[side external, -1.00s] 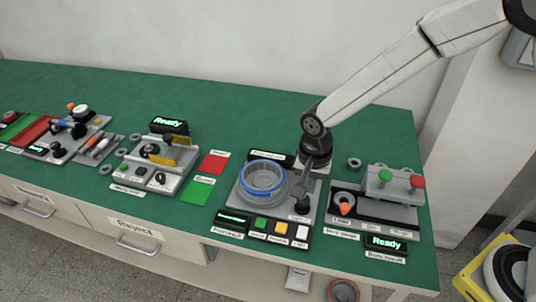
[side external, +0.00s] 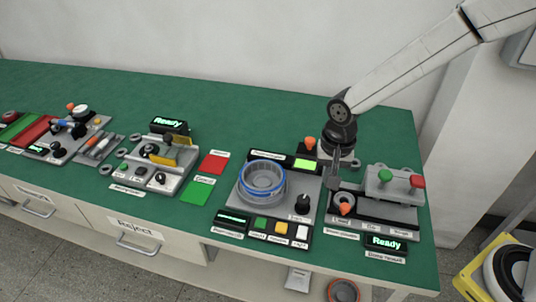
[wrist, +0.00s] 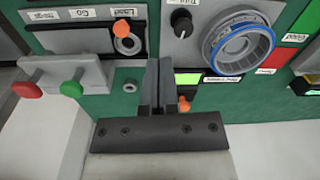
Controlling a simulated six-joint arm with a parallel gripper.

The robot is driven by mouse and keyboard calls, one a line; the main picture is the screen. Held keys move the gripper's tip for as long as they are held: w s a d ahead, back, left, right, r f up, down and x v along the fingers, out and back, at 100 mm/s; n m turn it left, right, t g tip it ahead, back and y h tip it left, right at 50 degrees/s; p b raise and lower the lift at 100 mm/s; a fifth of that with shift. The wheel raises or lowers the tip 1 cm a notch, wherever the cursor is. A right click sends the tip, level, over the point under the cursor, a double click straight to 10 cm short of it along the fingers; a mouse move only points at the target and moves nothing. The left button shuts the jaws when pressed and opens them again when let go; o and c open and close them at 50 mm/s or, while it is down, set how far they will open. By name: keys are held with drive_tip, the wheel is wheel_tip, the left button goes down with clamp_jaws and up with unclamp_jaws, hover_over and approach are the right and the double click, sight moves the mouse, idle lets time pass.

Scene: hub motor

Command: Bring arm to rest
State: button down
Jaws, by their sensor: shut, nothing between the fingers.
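My gripper (side external: 332,180) hangs pointing down over the gap between the hub station and the bore gauge station. Its two fingers are together with nothing between them. In the wrist view the shut fingers (wrist: 158,85) stand over the green bench, between the two stations. A grey hub with a blue ring (side external: 262,178) sits on the hub station, left of my gripper and apart from it. It also shows in the wrist view (wrist: 238,46).
The bore gauge station (side external: 385,212) with green and red knobs stands close right of my gripper. An orange knob (side external: 309,143) and a lit green display (side external: 305,164) are at its left. The back of the green bench (side external: 250,108) is clear.

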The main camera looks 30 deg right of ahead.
drive_tip(key=s+d+r+n+t, duration=0.2)
drive_tip(key=s+d+n, duration=0.5)
drive_tip(key=s+d, duration=0.2)
drive_tip(key=shift+s+d+r, duration=0.25)
drive_tip(key=shift+d+r, duration=0.15)
drive_tip(key=shift+d, duration=0.85)
drive_tip(key=c, duration=1)
unclamp_jaws()
drive_tip(key=o, duration=0.6)
drive_tip(key=shift+w+a, duration=0.1)
drive_tip(key=shift+w, duration=0.15)
drive_tip(key=shift+o, duration=0.2)
drive_tip(key=m+g+y, duration=0.3)
drive_tip(key=m+g, duration=0.3)
drive_tip(key=m, duration=0.3)
approach(303, 229)
drive_tip(key=shift+s+f, duration=0.1)
drive_tip(key=shift+x, duration=3.9)
